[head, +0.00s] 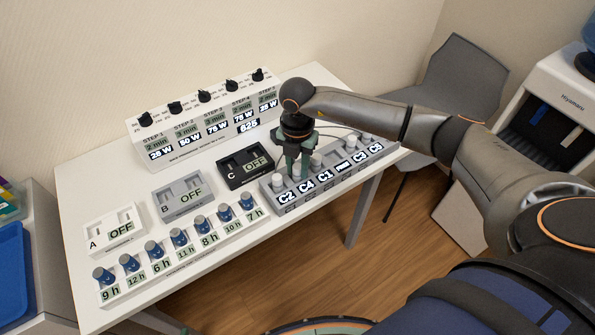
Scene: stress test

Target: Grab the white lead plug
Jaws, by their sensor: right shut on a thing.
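A grey lead box (318,190) with labels such as C2, C4 and C1 lies along the front right of the white table. Several white plugs stand in its top, among them a white plug (278,181) at its left end. My right gripper (297,170) points down over the left part of the box, near the C4 label. It is shut on a white lead plug, which its fingers largely hide. I cannot tell whether this plug is seated or lifted. Thin cables show behind the gripper. My left gripper is not in view.
Behind stands a white panel (195,138) with black knobs and step displays. Modules A (112,228), B (177,198) and black C (243,168) read OFF. A row of blue-capped vials (180,240) lines the left front. A grey chair (455,80) stands right.

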